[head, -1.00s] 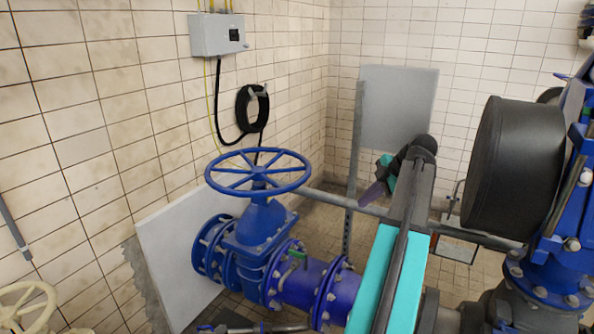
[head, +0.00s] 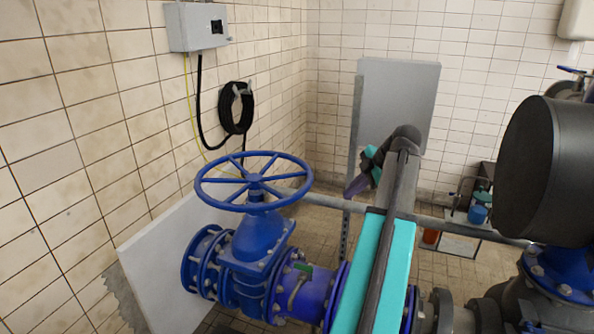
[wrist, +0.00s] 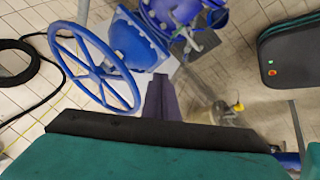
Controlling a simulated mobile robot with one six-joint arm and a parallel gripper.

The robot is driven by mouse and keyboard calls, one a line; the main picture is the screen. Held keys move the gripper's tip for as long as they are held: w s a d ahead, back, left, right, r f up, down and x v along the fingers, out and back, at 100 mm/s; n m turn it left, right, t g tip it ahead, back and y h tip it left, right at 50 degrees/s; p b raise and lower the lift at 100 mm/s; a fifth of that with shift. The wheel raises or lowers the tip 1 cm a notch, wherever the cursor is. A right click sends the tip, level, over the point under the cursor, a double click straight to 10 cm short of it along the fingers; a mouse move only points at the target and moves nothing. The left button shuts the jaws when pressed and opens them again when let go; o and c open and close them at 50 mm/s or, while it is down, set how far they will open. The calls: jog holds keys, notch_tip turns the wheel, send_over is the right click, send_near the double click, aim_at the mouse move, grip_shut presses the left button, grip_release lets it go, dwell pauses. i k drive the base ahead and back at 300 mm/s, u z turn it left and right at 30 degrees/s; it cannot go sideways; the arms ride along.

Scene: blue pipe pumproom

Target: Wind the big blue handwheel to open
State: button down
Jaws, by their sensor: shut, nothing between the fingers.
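The big blue handwheel (head: 255,182) is a spoked ring lying flat on top of a blue valve (head: 252,240), left of centre in the head view. In the wrist view the handwheel (wrist: 97,73) is at the upper left. My gripper (head: 353,188) is to the right of the wheel in the head view, apart from it, with its dark purple fingers pointing down and left. In the wrist view my gripper (wrist: 160,82) shows its fingers together and empty, with the wheel rim to their left. My arm hides part of the pipe to the right of the valve.
A grey box (head: 197,27) and a coiled black hose (head: 236,108) hang on the left tiled wall. A white panel (head: 165,270) leans behind the valve. A large black cylinder (head: 547,170) stands at right. A grey pipe (head: 330,204) runs behind the wheel. Tiled floor shows behind it.

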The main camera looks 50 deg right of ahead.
aim_at(254, 181)
jog(key=z, duration=0.25)
jog(key=i, duration=1.2)
jog(key=z, duration=0.1)
